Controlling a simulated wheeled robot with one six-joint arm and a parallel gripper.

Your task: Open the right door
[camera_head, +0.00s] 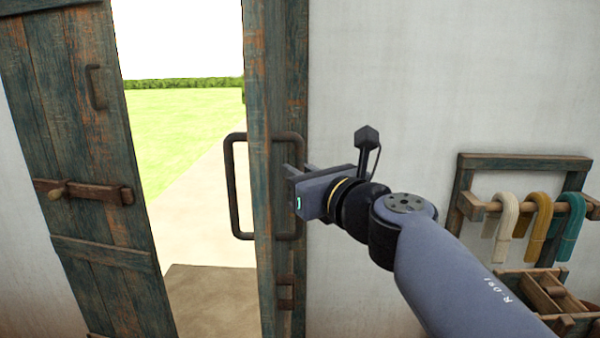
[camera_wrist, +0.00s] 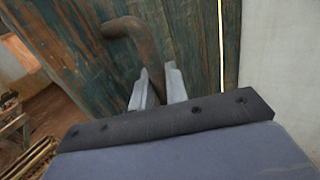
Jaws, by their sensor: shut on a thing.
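The right door (camera_head: 258,90) is a weathered teal-brown plank door, seen nearly edge-on at the right side of the bright doorway. A dark metal pull handle (camera_head: 232,185) shows on its left side, and a handle bar also shows on its right side. My gripper (camera_head: 293,178) is shut on the bar on the right side. In the wrist view the curved upper end of the handle (camera_wrist: 132,27) runs down to my fingertips (camera_wrist: 158,80), against the door's planks (camera_wrist: 195,45). The fingers hide part of the bar.
The left door (camera_head: 75,150) stands at the left with a wooden latch (camera_head: 85,192). Between the doors is an open gap onto a path (camera_head: 200,190). At right, a rack (camera_head: 525,160) with coloured yarn hangs on the white wall (camera_head: 400,70), above a wooden box (camera_head: 545,295).

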